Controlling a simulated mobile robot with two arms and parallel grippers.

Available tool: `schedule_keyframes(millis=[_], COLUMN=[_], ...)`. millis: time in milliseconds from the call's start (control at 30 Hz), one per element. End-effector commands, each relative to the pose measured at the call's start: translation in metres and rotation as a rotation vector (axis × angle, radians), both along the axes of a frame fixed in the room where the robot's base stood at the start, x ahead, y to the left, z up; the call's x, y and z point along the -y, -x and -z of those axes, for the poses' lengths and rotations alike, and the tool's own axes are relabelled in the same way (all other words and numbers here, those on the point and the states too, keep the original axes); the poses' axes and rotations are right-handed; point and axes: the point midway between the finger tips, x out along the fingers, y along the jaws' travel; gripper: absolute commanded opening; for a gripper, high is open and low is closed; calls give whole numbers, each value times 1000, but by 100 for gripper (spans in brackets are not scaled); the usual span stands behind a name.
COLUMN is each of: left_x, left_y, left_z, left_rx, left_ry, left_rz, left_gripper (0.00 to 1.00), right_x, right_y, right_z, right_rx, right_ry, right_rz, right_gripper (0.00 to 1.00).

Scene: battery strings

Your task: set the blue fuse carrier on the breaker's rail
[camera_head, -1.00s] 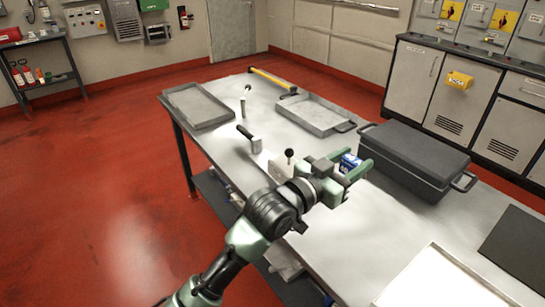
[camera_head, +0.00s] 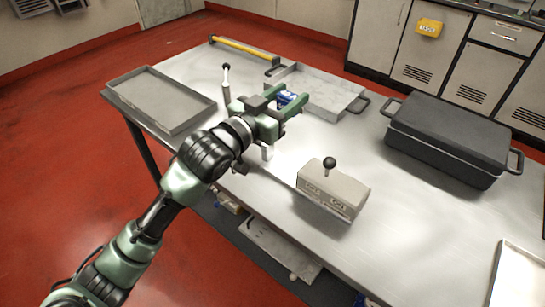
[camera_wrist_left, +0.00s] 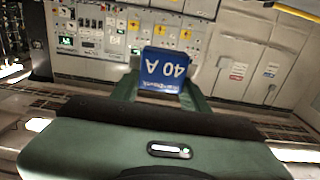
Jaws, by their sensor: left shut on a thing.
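The blue fuse carrier (camera_head: 288,98) is held between the green fingers of my left gripper (camera_head: 284,103), above the table. In the left wrist view the carrier (camera_wrist_left: 164,71) shows a blue face marked "40 A", upside down, between the fingers. A grey box (camera_head: 333,190) with a black-knobbed lever stands on the table, right of and nearer than the gripper. A slim upright lever (camera_head: 226,82) stands left of the gripper. A white piece (camera_head: 266,152) shows partly below the gripper; the rest is hidden. I cannot tell which part is the breaker's rail. My right gripper is not in view.
A metal tray (camera_head: 325,93) lies just behind the gripper, and a dark-rimmed tray (camera_head: 160,97) at the left edge. A black lidded case (camera_head: 450,137) stands at the right. A yellow bar (camera_head: 245,48) lies at the far edge.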

Motion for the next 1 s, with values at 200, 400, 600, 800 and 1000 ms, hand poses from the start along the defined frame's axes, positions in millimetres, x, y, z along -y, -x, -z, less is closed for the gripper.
schedule_keyframes(millis=[200,400,600,800,1000], left_x=[0,0,0,0,0], left_y=[1,1,1,0,1], left_z=[57,110,144,162,189], left_rx=[-9,-6,-2,-2,-2], left_ry=[-1,-2,0,-2,-1], left_rz=[-1,-1,0,-1,-1], left_gripper=[0,0,0,0,0], right_x=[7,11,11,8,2], right_y=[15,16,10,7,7], right_z=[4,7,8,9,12], right_rx=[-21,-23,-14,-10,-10], right_ry=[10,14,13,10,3], right_rz=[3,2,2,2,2], right_gripper=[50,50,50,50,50])
